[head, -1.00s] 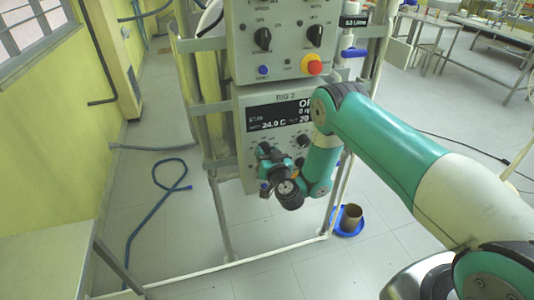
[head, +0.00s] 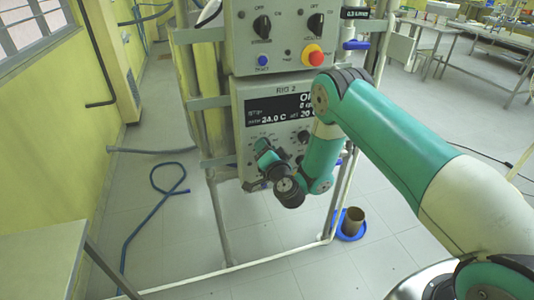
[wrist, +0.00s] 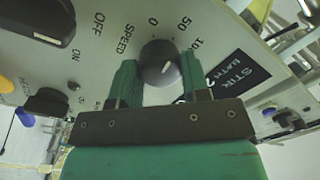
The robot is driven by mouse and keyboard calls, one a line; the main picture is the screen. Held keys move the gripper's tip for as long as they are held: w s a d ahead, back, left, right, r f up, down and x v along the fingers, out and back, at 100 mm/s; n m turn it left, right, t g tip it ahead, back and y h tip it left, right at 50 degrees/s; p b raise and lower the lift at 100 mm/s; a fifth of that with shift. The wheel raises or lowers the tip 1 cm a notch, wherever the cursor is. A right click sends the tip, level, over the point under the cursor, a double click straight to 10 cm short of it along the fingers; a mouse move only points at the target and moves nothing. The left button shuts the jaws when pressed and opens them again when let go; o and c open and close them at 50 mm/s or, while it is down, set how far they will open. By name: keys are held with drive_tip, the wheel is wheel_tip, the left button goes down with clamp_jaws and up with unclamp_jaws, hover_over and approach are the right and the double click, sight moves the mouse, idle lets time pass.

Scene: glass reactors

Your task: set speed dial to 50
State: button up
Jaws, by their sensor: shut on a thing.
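The speed dial (wrist: 152,60) is a round black knob with a short white mark, seen in the wrist view. The word SPEED and the numbers 0, 50 and 100 are printed around it. The white mark slants toward the upper right; its exact reading is hard to tell. My gripper (wrist: 160,75) is shut on the dial, with one green finger on each side. In the head view, my gripper (head: 263,164) is at the lower left of the RIG 2 panel (head: 285,90), and my wrist hides the dial there.
A dark display (head: 278,112) showing 24.0 C is above my gripper. An upper box with a red emergency knob (head: 313,55) is over the panel. In the wrist view, a large black switch (wrist: 35,18) with OFF and ON labels is left of the dial.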

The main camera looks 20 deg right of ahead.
drive_tip(key=shift+f+m, duration=0.1)
drive_tip(key=shift+m, duration=0.5)
drive_tip(key=shift+b, duration=0.3)
drive_tip(key=o, duration=0.9)
drive_tip(key=shift+s, duration=0.1)
